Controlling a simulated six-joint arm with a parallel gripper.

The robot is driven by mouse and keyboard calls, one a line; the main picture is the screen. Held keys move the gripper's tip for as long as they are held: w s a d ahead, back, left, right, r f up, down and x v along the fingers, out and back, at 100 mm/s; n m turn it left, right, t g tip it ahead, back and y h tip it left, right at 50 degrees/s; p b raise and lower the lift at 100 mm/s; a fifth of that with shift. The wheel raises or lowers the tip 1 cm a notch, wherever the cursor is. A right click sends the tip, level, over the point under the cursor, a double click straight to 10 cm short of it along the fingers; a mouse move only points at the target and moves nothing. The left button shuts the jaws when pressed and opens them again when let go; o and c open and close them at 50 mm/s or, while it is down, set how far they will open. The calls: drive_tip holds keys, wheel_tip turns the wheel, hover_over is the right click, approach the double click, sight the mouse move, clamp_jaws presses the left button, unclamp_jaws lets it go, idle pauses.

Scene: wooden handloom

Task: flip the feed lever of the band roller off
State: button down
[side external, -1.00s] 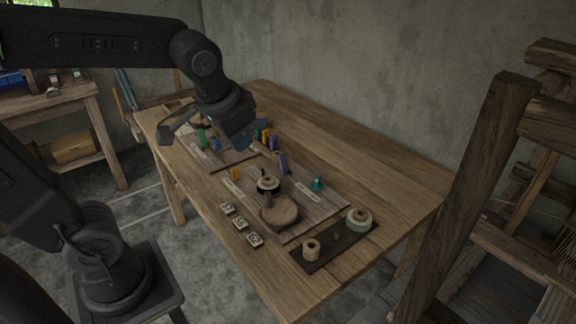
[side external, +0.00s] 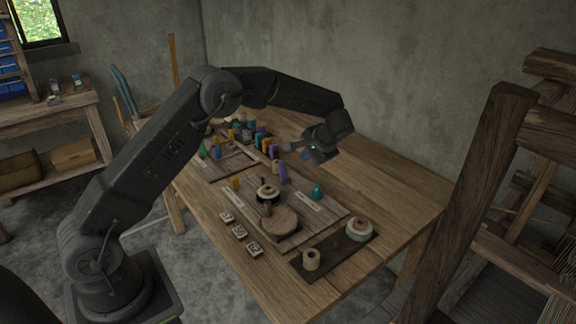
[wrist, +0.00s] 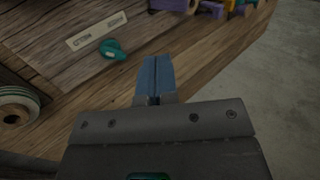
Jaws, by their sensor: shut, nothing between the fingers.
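My gripper (side external: 314,157) hangs above the far right part of the table, behind the labelled boards. Its blue fingers are together and empty in the wrist view (wrist: 156,62). A small teal lever or knob (side external: 316,192) stands on the near board beside a pale label strip. In the wrist view the teal piece (wrist: 113,50) is left of and beyond my fingertips, apart from them. The label strip (wrist: 97,31) carries marks too small to read. A yellow piece (side external: 236,183) and a purple piece (side external: 282,173) also stand there. I cannot tell which piece belongs to the band roller.
A round wooden disc (side external: 279,222) and a dark-topped spool (side external: 267,191) stand on the near board. A dark tray (side external: 330,258) holds a pale spool (side external: 359,228). Several coloured pieces crowd the back. The table's right side is clear. A wooden loom frame (side external: 465,200) stands at right.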

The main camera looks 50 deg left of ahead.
sight(282, 164)
drive_tip(key=x, duration=0.9)
drive_tip(key=shift+a+f, duration=0.25)
drive_tip(key=shift+f, duration=0.05)
drive_tip(key=a, duration=0.1)
drive_tip(key=a+f, duration=0.1)
drive_tip(key=a, duration=0.1)
drive_tip(key=shift+a+f, duration=0.25)
drive_tip(key=shift+a, duration=0.3)
drive_tip(key=shift+a, duration=1.1)
drive_tip(key=shift+d+f, duration=0.1)
